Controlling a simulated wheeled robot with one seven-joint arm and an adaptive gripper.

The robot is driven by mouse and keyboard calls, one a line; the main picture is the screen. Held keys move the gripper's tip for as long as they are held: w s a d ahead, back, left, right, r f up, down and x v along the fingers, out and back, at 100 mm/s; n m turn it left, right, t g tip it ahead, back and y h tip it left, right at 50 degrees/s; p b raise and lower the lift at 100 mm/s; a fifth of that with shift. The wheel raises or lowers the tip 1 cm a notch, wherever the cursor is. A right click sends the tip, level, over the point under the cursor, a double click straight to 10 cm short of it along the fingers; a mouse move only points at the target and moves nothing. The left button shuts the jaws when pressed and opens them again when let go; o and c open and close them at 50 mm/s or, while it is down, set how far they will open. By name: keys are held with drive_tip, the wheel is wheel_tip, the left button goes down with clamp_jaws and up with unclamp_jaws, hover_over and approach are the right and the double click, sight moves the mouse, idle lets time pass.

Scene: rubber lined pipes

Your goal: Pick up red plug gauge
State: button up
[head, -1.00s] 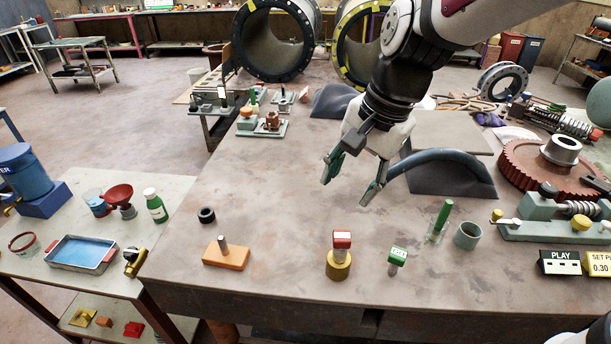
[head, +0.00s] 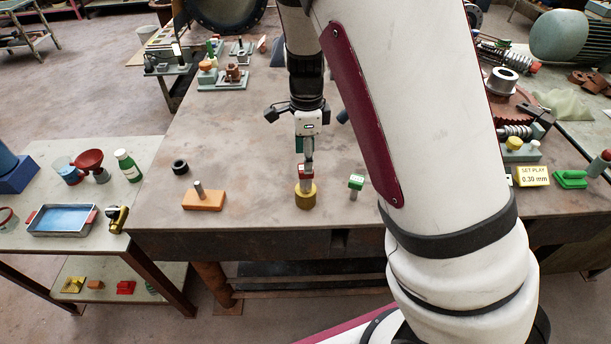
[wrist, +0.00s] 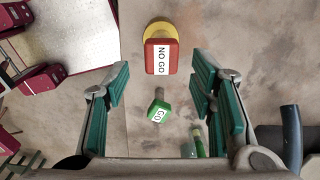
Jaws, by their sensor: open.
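The red plug gauge (head: 306,172), with a white label, stands upright in a yellow round base (head: 305,198) near the table's front edge. In the wrist view the red gauge (wrist: 161,58) reads "NO GO" and lies beyond the fingertips, with the yellow base (wrist: 158,27) partly hidden behind it. My gripper (head: 307,155) is just above or behind the red gauge in the head view; contact cannot be told. In the wrist view its green-padded fingers (wrist: 161,85) are wide apart with nothing between the tips.
A green "GO" gauge (head: 356,182) stands right of the red one; it also shows in the wrist view (wrist: 159,110). An orange block with a pin (head: 204,200) and a black ring (head: 180,167) are at left. My arm hides much of the right side.

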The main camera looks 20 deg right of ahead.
sight(307, 179)
wheel_tip(307, 179, down, 9)
drive_tip(key=shift+d+f, duration=0.1)
drive_tip(key=shift+d, duration=0.05)
clamp_jaws()
idle(0.5)
